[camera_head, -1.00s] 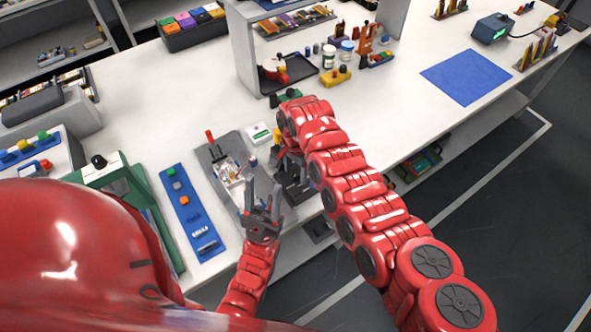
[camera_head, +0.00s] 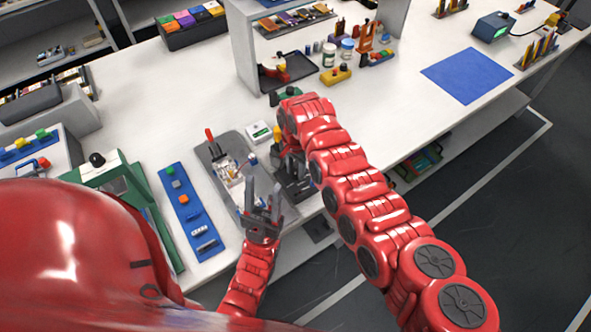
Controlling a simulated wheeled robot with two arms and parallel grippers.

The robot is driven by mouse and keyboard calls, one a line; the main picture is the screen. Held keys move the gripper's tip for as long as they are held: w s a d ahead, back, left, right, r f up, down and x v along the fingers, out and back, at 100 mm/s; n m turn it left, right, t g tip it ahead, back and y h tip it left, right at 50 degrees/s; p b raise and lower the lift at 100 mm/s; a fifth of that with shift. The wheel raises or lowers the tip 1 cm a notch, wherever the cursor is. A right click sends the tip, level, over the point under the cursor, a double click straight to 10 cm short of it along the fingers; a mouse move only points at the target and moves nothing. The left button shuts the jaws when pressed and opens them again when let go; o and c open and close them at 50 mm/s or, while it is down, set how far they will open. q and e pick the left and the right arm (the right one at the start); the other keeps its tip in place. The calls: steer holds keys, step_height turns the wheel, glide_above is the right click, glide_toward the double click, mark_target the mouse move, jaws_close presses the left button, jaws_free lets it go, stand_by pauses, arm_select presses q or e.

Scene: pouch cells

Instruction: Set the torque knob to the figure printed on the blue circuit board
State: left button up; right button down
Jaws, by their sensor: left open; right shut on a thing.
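My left gripper (camera_head: 263,200) is open, its fingers pointing up, at the front edge of a grey tray (camera_head: 222,150) on the bench. My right gripper (camera_head: 293,180) hangs just to the right of that tray. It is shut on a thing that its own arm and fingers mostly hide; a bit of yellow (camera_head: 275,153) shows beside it. The grey tray holds a red-handled tool and small parts too small to make out. I cannot make out a torque knob or a printed figure. I cannot tell which thing is the blue circuit board.
A blue strip with buttons (camera_head: 189,211) and a green device with a black knob (camera_head: 104,171) stand left of the tray. A small white-and-green box (camera_head: 259,132) sits behind it. A blue mat (camera_head: 467,77) lies bare on the right. A shelf unit stands at the back.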

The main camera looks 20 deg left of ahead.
steer(key=n+b, duration=0.2)
steer(key=n, duration=0.2)
steer(key=shift+f+b, duration=0.2)
steer(key=shift+b, duration=0.15)
steer(key=n+b, duration=0.2)
steer(key=n, duration=0.2)
steer(key=shift+r+b, duration=0.15)
steer(key=shift+b, duration=0.15)
steer(key=shift+n, duration=0.3)
steer(key=c, duration=0.5)
jaws_free()
steer(key=shift+r, duration=0.1)
